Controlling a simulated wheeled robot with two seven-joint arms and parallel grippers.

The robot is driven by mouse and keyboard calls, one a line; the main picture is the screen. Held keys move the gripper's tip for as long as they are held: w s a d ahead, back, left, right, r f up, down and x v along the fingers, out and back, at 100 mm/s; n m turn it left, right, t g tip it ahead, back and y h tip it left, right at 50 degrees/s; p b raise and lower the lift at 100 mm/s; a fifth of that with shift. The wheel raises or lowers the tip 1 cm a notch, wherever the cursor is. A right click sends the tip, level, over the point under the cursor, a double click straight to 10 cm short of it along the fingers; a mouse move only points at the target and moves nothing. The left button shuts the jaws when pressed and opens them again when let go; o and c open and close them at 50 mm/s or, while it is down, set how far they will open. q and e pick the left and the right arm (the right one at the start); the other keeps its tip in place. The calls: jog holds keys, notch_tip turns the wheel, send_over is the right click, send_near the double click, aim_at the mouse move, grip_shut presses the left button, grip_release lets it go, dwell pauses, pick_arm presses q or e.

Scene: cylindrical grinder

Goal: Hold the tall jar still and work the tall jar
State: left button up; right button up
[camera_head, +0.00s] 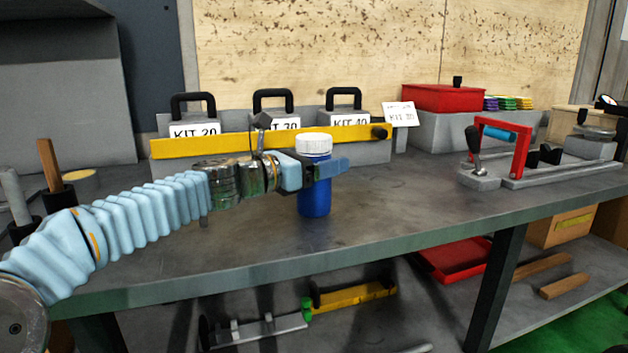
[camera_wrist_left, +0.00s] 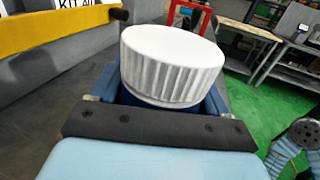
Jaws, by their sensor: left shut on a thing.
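The tall jar (camera_head: 314,200) is blue with a ribbed white cap and stands upright on the grey bench (camera_head: 395,210). Its white cap (camera_wrist_left: 172,62) fills the middle of the left wrist view, seated on the blue body. My left gripper (camera_head: 328,170) reaches in from the left and is shut on the jar just below the cap. One blue finger shows across the jar's front in the head view. In the left wrist view the fingers (camera_wrist_left: 150,98) lie on both sides of the jar. My right gripper is not clearly seen in either view.
Kit boxes with black handles (camera_head: 272,108) stand in a rack with a yellow bar (camera_head: 240,144) behind the jar.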

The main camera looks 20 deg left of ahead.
pick_arm(q)
jog(key=shift+c, duration=1.1)
jog(key=shift+r, duration=0.1)
notch_tip(320, 180, up, 18)
jog(key=p, duration=1)
pick_arm(e)
notch_tip(320, 180, up, 10)
jog(key=a, duration=0.2)
jog(key=shift+s, duration=0.35)
